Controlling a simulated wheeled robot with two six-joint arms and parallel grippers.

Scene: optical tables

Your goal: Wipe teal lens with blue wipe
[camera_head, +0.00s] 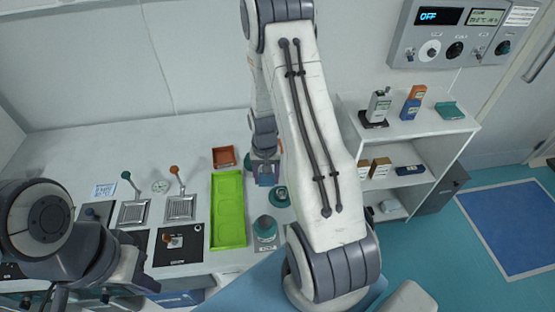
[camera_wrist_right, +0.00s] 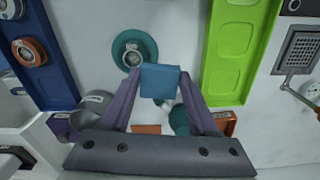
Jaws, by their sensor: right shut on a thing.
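The teal lens (camera_wrist_right: 133,48) is a round teal disc with a grey middle and a small label, lying on the white table. It also shows in the head view (camera_head: 279,197), partly covered by my right arm. My right gripper (camera_wrist_right: 161,76) is shut on the blue wipe (camera_wrist_right: 160,84), a small folded blue piece between the fingertips. In the wrist view the wipe appears just below and right of the lens; I cannot tell its height or see contact. My left gripper (camera_head: 58,298) is at the lower left, mostly hidden by its arm and the edge.
A green tray (camera_wrist_right: 237,50) lies beside the lens, and a blue tray (camera_wrist_right: 56,85) on the other side holds round mounts. A teal-topped jar (camera_head: 265,229) stands nearer me. An orange box (camera_head: 224,156) and metal plates with levers (camera_head: 180,207) stand left. A shelf (camera_head: 415,128) is right.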

